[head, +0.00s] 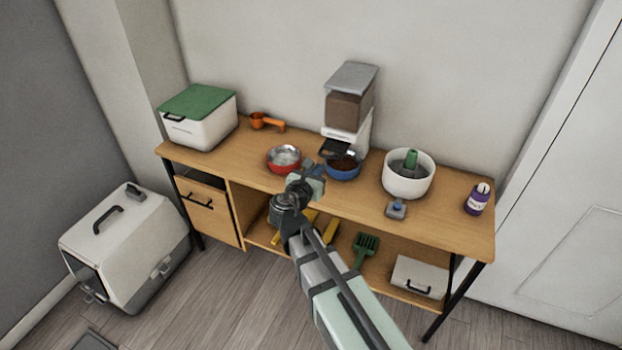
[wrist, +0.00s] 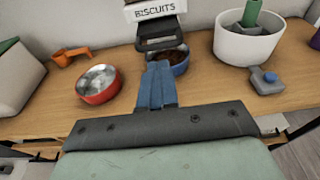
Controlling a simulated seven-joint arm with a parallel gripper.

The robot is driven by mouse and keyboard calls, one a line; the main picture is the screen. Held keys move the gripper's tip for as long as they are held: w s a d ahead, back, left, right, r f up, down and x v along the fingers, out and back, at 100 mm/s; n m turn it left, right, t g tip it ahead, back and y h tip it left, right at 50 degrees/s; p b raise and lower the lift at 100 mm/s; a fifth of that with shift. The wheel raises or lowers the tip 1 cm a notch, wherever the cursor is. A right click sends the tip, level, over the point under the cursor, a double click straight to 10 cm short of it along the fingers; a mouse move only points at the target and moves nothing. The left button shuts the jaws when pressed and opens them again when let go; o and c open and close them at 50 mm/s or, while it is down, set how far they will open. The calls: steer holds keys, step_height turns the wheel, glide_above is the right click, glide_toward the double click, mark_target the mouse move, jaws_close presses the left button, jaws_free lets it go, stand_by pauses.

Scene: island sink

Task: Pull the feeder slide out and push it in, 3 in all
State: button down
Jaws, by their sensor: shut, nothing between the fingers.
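The feeder (head: 346,112) stands at the back of the wooden table, with a grey lid, a brown-filled hopper and a white base. Its dark slide (head: 333,149) juts out at the front, above a blue bowl (head: 343,166) holding brown pieces. In the wrist view the slide (wrist: 160,42) shows under the BISCUITS label, with the blue bowl (wrist: 181,60) below it. I cannot tell how far the slide is out. My gripper (head: 311,168) is shut and empty, in front of the feeder; its blue fingers (wrist: 157,84) point toward the bowl and slide. They look apart from the slide.
A red bowl (head: 284,159) and an orange scoop (head: 266,121) lie left of the feeder. A white pot (head: 408,176), a small grey-blue item (head: 396,209) and a purple bottle (head: 478,199) are to the right. A green-lidded box (head: 200,120) stands at the left end.

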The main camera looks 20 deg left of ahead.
glide_toward(333, 150)
steer(key=shift+w+f, duration=0.35)
steer(key=shift+w, duration=0.3)
steer(key=shift+w+f, duration=0.35)
steer(key=shift+w, duration=0.3)
steer(key=shift+d, duration=0.1)
steer(key=shift+w, duration=2.15)
steer(key=shift+r, duration=0.1)
steer(key=s+r, duration=0.2)
steer(key=s, duration=1.2)
steer(key=shift+r, duration=0.25)
steer(key=c, duration=1.8)
jaws_free()
steer(key=shift+s, duration=0.15)
